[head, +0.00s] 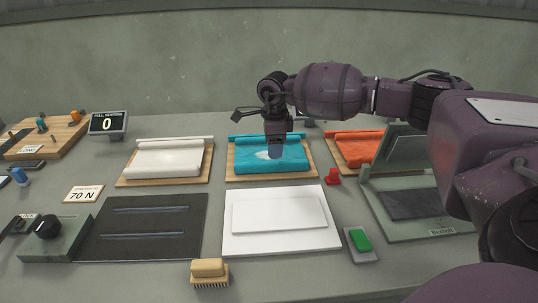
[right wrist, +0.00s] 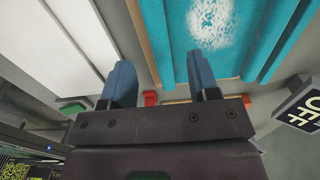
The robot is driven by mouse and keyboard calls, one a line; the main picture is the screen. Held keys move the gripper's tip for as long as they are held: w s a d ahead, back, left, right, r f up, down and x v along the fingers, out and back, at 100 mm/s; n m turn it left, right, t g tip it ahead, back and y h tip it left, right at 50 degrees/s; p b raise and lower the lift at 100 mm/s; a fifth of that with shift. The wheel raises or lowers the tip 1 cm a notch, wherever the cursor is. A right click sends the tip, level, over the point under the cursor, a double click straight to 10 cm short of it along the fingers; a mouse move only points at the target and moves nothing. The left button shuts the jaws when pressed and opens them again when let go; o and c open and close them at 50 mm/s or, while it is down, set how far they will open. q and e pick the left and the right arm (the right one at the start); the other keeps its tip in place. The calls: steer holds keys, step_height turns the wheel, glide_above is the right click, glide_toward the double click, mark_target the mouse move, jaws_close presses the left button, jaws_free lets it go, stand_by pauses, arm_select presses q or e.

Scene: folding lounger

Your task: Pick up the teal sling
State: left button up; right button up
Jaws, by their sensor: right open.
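The teal sling (head: 295,162) lies on a wooden board (head: 234,179) at the middle back of the table, with a rolled far edge and a whitish patch in its middle. It also shows in the right wrist view (right wrist: 232,45). My right gripper (head: 274,151) points down over the sling in the head view and hides part of it. Its two blue fingers stand apart with nothing between them in the right wrist view (right wrist: 162,82). The gap to the sling is hard to tell. My left gripper is not in view.
A cream sling (head: 165,158) lies to the left and an orange sling (head: 352,146) to the right, each on a board. A white slab (head: 280,214), dark mat (head: 145,226), brush (head: 209,270), red piece (head: 333,177) and green hinged device (head: 415,205) stand nearer.

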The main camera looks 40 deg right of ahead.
mark_target(273, 162)
steer(key=shift+a+f+b, duration=0.1)
steer(key=shift+f+b, duration=0.2)
steer(key=shift+f, duration=2.35)
steer(key=shift+s+r, duration=0.1)
steer(key=shift+c, duration=0.4)
jaws_close()
